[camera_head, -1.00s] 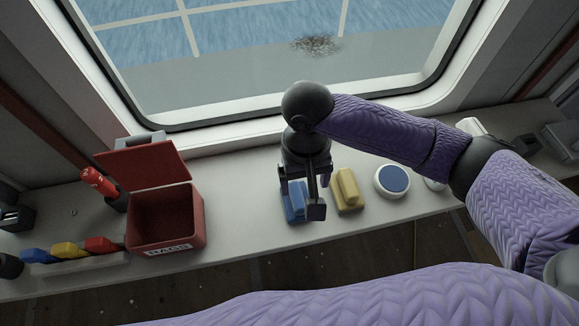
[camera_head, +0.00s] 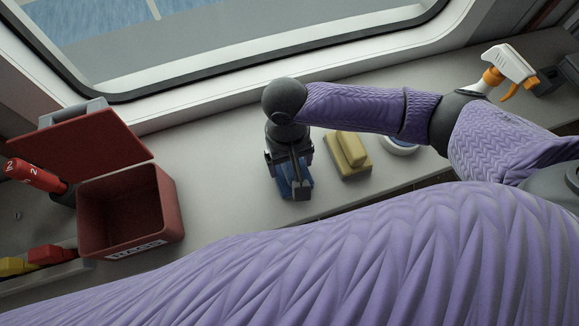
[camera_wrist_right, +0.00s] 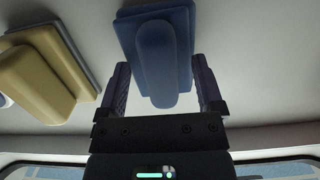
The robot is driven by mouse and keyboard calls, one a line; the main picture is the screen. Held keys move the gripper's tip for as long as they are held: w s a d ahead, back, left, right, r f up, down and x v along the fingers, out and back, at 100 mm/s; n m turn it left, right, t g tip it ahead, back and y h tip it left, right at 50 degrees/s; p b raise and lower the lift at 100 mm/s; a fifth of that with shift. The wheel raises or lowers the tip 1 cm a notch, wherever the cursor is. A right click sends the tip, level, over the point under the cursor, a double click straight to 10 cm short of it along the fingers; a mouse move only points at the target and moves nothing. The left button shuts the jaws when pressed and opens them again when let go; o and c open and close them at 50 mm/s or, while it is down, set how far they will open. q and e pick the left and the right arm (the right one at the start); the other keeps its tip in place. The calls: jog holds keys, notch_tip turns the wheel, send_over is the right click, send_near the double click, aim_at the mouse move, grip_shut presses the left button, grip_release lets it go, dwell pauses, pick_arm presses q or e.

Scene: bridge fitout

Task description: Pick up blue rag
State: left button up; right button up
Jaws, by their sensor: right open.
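The blue rag (camera_head: 294,182) lies on the grey counter in the head view, partly covered by my right gripper (camera_head: 290,188). In the right wrist view the blue rag (camera_wrist_right: 163,55) is a flat pad with a raised ridge. My right gripper (camera_wrist_right: 166,95) is open there, with one finger on each side of the ridge. I cannot tell whether the fingers touch it. My left gripper is not in view.
A yellow rag (camera_head: 347,155) lies just right of the blue one. An open red bin (camera_head: 177,215) marked RAGS stands at the left. A white spray bottle (camera_head: 511,66) stands at the back right. The counter between bin and blue rag is clear.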

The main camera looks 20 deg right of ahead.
jog(key=shift+f+p, duration=0.15)
jog(key=shift+p, duration=0.15)
jog(key=shift+f, duration=0.1)
jog(key=shift+c, duration=0.6)
grip_shut()
